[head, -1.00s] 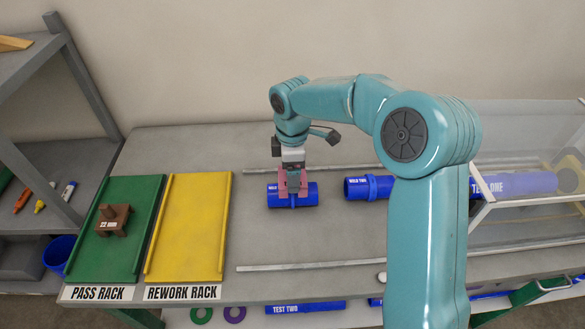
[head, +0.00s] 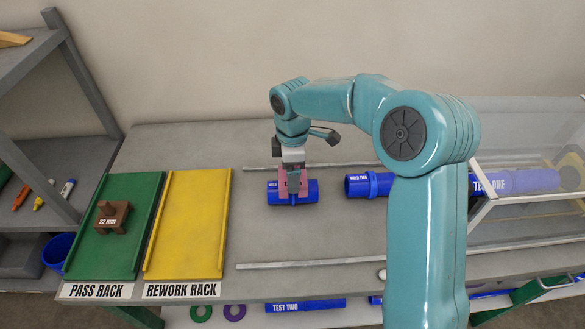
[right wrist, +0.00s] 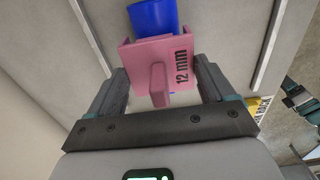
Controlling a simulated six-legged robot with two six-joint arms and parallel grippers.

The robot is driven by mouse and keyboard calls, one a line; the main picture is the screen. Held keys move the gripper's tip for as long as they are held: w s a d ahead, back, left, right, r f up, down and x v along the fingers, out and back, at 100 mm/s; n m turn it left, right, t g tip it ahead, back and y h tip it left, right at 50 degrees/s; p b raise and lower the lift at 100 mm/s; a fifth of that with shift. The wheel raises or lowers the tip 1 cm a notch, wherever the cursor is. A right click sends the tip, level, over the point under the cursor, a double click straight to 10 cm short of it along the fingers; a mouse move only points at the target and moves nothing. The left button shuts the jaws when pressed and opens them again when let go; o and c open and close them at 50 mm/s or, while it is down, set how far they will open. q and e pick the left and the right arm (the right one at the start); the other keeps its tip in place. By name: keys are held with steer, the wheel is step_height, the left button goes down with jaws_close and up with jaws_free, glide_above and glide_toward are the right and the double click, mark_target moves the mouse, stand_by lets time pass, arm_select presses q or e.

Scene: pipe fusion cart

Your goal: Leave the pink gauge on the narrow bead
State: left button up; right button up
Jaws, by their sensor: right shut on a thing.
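The pink gauge (right wrist: 150,57), marked 12 mm, is between the fingers of my right gripper (right wrist: 157,88), which is shut on it. In the head view the gauge (head: 283,184) sits over the middle of a short blue pipe (head: 306,190) labelled WELD TWO, with my right gripper (head: 292,178) above it. The bead under the gauge is mostly hidden, so I cannot tell how fully it is seated. A second blue pipe (head: 358,186) with a raised bead (head: 372,184) lies to the right, partly behind my arm. My left gripper is out of view.
A brown 22 mm gauge (head: 112,218) stands on the green pass rack (head: 140,230). The yellow rework rack (head: 190,225) is empty. Two rails (head: 300,264) run along the grey table. A clear-walled enclosure (head: 520,140) stands at the right with the TEST ONE pipe (head: 510,181).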

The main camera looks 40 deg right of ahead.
steer(key=shift+f+b, duration=0.55)
steer(key=shift+f, duration=0.35)
steer(key=o, duration=0.9)
step_height(320, 180, up, 16)
steer(key=shift+r+p, duration=0.25)
steer(key=shift+p, duration=0.15)
